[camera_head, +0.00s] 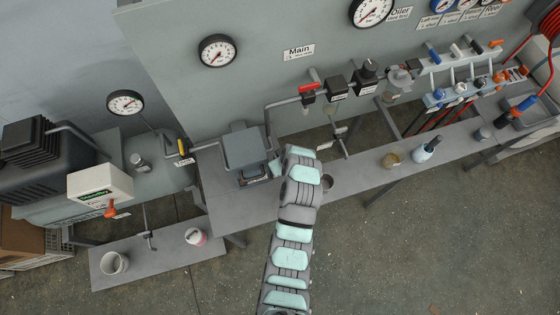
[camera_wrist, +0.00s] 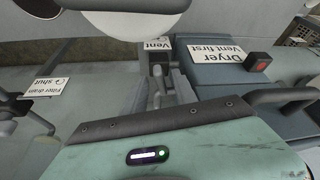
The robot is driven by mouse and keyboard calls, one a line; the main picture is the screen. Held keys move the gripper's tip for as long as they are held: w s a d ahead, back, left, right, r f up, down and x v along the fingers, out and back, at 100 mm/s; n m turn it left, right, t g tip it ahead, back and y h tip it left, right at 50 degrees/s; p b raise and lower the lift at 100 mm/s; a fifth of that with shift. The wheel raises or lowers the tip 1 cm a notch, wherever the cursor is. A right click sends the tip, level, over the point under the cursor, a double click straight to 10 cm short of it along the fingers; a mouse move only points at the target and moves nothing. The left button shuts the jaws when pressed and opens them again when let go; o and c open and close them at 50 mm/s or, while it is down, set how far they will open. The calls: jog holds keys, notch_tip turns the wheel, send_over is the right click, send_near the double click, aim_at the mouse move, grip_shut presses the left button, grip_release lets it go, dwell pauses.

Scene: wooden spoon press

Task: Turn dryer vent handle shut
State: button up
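The dryer (camera_head: 245,147) is a grey box unit on the bench left of centre in the head view. In the wrist view its blue-grey body (camera_wrist: 205,78) carries a label reading "Dryer Vent first", seen upside down. A small grey lever (camera_wrist: 158,96) stands below the "Vent" label (camera_wrist: 157,45), just beyond the dark edge of my wrist; its lower end is hidden. My gripper (camera_head: 275,168) is at the dryer's right side.
A "Filter drain" label (camera_wrist: 44,89) and a pipe lie left in the wrist view. A red button (camera_wrist: 257,62) is on the right.

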jog(key=shift+r, duration=0.1)
jog(key=b+v, duration=0.1)
jog(key=v, duration=0.9)
jog(key=shift+r, duration=0.3)
jog(key=shift+s+d, duration=0.1)
jog(key=shift+s, duration=0.05)
